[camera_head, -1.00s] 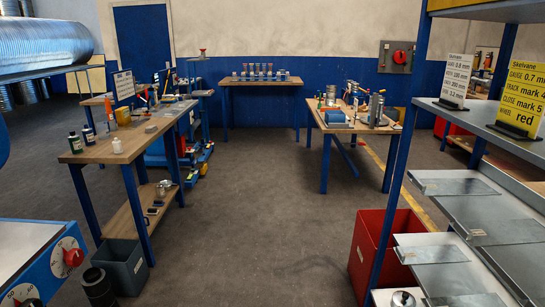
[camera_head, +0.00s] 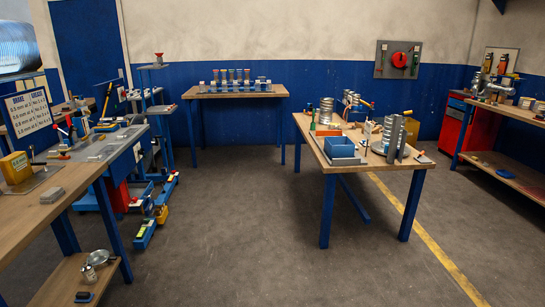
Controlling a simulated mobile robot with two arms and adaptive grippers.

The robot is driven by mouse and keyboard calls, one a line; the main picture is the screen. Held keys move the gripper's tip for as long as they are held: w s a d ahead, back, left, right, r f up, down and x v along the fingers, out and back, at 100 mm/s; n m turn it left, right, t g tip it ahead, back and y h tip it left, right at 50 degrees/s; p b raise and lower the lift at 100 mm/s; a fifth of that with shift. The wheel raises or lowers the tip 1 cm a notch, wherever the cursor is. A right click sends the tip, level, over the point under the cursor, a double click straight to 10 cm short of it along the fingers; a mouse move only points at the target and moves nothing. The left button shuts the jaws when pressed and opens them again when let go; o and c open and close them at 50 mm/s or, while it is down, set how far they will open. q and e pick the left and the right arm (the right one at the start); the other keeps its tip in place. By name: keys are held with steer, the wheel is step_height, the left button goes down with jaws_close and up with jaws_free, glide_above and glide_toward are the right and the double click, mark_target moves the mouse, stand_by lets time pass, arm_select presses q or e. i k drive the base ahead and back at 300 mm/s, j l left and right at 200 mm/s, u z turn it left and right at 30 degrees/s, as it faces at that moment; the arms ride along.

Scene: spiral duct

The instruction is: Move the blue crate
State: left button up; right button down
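A blue open box, which looks like the blue crate (camera_head: 343,152), sits on the near left part of the wooden table at centre right (camera_head: 378,163). It seems to have compartments, but what is inside is too small to tell. An orange box (camera_head: 327,131) is just behind it, and metal cylinders stand to its right. Neither of my grippers is in view.
A long workbench (camera_head: 75,165) with tools runs along the left. Blue and yellow items stand on the floor beside it. A back table (camera_head: 237,94) holds a row of coloured-top items. A bench (camera_head: 508,170) stands at right. The middle floor is clear.

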mark_target(335, 146)
steer(key=i+z, duration=0.1)
steer(key=i, duration=0.75)
steer(key=i+j+z, duration=0.1)
steer(key=i, duration=0.7)
steer(key=i+j+z, duration=0.1)
steer(key=i, duration=0.75)
steer(key=j, duration=0.1)
